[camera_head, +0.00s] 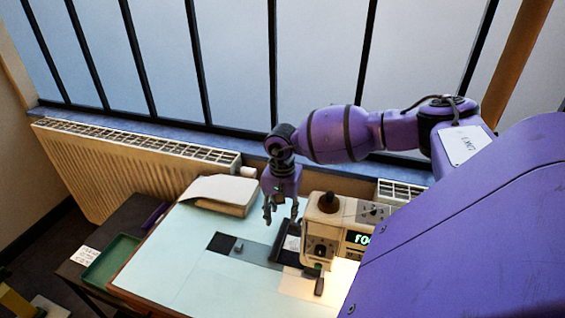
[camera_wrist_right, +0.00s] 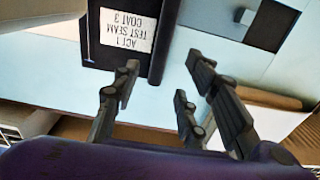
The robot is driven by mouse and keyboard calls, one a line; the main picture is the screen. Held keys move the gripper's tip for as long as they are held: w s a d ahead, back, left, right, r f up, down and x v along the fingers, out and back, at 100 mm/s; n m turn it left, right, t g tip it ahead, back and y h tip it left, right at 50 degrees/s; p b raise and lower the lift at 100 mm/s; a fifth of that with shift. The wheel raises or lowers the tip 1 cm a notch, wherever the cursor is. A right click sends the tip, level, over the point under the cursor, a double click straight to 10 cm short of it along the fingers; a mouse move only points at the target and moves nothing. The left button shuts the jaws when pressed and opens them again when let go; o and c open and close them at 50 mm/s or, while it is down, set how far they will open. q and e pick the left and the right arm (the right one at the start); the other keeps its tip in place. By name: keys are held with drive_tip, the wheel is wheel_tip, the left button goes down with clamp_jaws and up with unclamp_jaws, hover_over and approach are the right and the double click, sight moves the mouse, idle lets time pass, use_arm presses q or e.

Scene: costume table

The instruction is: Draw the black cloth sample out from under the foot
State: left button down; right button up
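The black cloth sample (camera_head: 291,254) lies on the table at the left side of the sewing machine (camera_head: 337,214). A white label on the sample (camera_wrist_right: 104,53) reads "ACT 1 TEST SEAM COAT 3" in the right wrist view. A raised dark edge runs along one side of it. The machine's head hides the sample's right part and the foot. My right gripper (camera_head: 281,215) is open and empty, pointing down above the sample's far end. In the wrist view its fingers (camera_wrist_right: 163,68) are spread, with nothing between them. My left gripper is not in view.
A grey strip (camera_head: 257,253) with a black square (camera_head: 221,243) and small grey block (camera_head: 239,246) lies left of the sample. A paper-topped stack (camera_head: 222,193) stands at the back. A green tray (camera_head: 111,261) is at left. The table's front left is clear.

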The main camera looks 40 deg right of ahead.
sight(282, 229)
wheel_tip(282, 229, down, 7)
drive_tip(key=shift+r, duration=0.2)
drive_tip(key=shift+c, duration=0.4)
clamp_jaws()
